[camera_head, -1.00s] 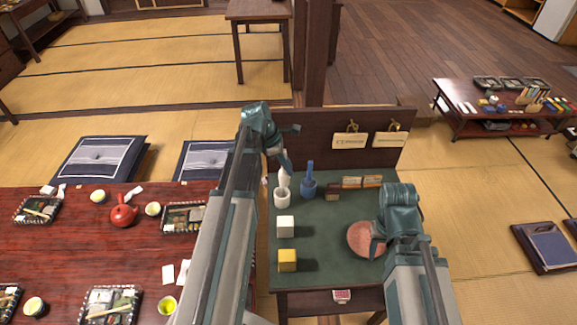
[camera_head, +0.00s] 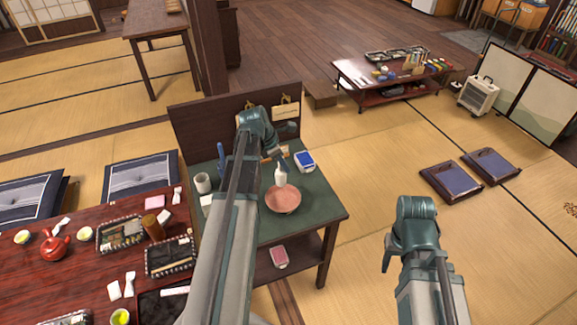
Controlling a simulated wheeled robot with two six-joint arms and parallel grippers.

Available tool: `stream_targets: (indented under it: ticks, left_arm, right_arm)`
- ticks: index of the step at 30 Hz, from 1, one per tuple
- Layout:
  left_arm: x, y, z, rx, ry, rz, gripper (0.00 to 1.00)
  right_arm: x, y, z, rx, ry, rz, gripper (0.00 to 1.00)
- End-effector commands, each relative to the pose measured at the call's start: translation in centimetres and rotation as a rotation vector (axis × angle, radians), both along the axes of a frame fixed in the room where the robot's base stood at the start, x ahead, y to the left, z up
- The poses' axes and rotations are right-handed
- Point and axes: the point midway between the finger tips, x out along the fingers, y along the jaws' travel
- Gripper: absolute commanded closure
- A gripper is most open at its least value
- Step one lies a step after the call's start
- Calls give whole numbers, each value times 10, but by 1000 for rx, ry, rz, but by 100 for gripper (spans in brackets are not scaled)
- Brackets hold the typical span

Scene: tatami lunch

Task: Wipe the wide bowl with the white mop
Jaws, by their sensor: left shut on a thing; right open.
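The wide bowl (camera_head: 283,201) is a shallow reddish-pink bowl on the green top of the small table (camera_head: 315,211). My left gripper (camera_head: 280,165) is shut on the white mop (camera_head: 281,177). The mop hangs upright with its head at the bowl's far rim in the picture; I cannot tell if it touches. The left gripper's fingers are partly hidden by my own arm. My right gripper (camera_head: 388,264) is open and empty, off to the right of the table, over the tatami.
A white cup (camera_head: 203,183) and a blue handle (camera_head: 221,158) stand at the table's left. A blue-and-white box (camera_head: 304,161) lies at the back right. An upright board (camera_head: 205,120) edges the table's back. My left arm hides part of the tabletop.

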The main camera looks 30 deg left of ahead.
Motion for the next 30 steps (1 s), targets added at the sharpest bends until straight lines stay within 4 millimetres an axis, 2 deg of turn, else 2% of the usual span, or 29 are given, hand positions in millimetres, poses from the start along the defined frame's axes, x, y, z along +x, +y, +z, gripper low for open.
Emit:
stream_targets:
  ticks: [14,30]
  left_arm:
    - [0,2,-7,0,0,8,100]
    - [0,1,-53,0,0,8,100]
  right_arm:
    - [0,0,-7,0,0,0,50]
    - [0,0,-53,0,0,0,50]
